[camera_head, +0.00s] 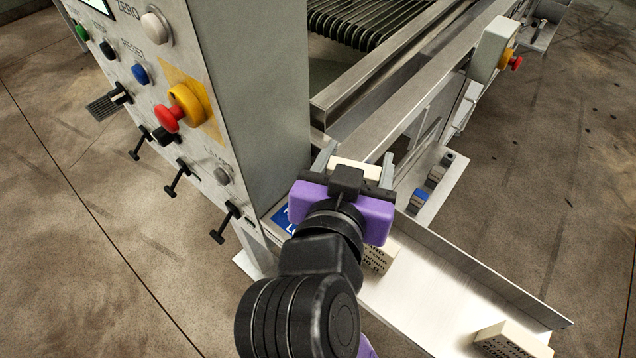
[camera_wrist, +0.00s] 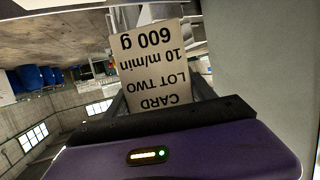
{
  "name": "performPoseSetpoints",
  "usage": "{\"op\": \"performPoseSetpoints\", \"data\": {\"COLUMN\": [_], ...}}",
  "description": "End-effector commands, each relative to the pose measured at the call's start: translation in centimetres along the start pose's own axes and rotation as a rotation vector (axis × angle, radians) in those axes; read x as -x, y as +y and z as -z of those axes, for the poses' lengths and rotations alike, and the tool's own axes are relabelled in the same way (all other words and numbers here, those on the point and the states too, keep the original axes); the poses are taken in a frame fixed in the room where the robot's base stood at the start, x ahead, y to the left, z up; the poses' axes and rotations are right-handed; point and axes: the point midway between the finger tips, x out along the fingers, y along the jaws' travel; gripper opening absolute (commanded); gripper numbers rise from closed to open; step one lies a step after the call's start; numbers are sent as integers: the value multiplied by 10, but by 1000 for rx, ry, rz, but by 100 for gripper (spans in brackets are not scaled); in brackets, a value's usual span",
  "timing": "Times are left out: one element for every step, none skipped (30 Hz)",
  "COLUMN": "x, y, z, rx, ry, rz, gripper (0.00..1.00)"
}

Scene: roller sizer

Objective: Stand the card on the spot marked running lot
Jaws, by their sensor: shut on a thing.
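My gripper (camera_head: 354,168) is shut on a cream card (camera_head: 350,174), above the upper end of a pale metal shelf. In the wrist view the card (camera_wrist: 153,66) shows upside-down print: "CARD LOT TWO, 10 m/min, 600 g". A blue label (camera_head: 283,220) with white letters lies at the shelf's left end, beside the grey cabinet. My gripper partly hides it, and its wording cannot be read in full. Two more cream printed blocks are on the shelf: one (camera_head: 379,256) just below my gripper, one (camera_head: 507,341) near the lower right end.
The grey control cabinet (camera_head: 250,90) stands close at left, with knobs, levers and a red stop button (camera_head: 167,118). Machine rails (camera_head: 385,75) run behind my gripper. The shelf (camera_head: 430,300) has a raised back edge and bare room between the two blocks.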

Motion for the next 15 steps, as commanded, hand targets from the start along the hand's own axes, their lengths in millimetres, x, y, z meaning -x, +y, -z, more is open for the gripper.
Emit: {"op": "performPoseSetpoints", "data": {"x": [-3, -6, -9, -11, -13, -16, -18, -19, -22, -24, -25, -28, -30, -31, -33], "y": [-12, -18, -25, -30, -35, -42, -46, -51, -57, -62, -66, -63, -62, -62, -62], "z": [4, 5, 6, 6, 7, 8, 8, 9, 9, 10, 9, -3, -9, -14, -20], "rx": [2, 1, 2, 2, 1, 1, 2, 1, 1, 2, 2, 5, 6, 5, 5], "ry": [1, 1, 1, 0, 1, 1, 0, 1, 0, 0, 0, -3, -3, -3, -3], "rz": [2, 2, 2, 1, 1, 1, 0, 0, 0, 0, 0, -2, -3, -3, -1], "gripper": [21, 21, 21, 21, 21, 21, 21, 21, 21, 21, 21, 21, 21, 21, 21]}}
